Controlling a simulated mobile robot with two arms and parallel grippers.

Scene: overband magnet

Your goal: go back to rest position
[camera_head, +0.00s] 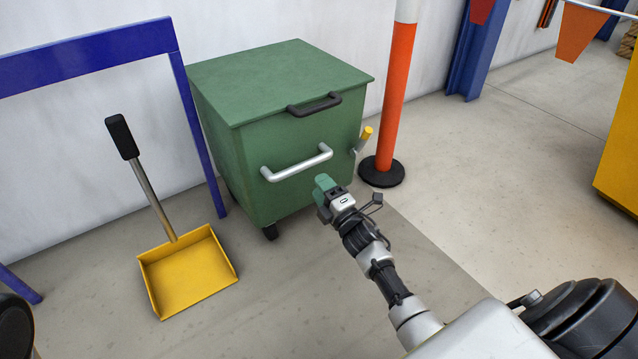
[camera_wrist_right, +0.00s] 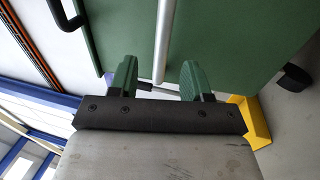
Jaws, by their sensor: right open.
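My right gripper (camera_head: 324,188) is open and empty, just in front of the green wheeled bin (camera_head: 300,130). Its two green fingers (camera_wrist_right: 157,80) are spread in the right wrist view. The bin's silver front handle (camera_head: 297,163) is up and left of the fingers in the head view. In the wrist view the handle (camera_wrist_right: 163,40) lines up with the gap between the fingers; how far apart they are is hard to tell. The bin's lid is shut, with a black lid handle (camera_head: 314,105). My left gripper is not in view.
A yellow dustpan (camera_head: 190,272) with an upright handle stands left of the bin. An orange post (camera_head: 395,100) on a black base stands right of it. A blue frame (camera_head: 90,60) is at the left. The floor at the right is mostly clear.

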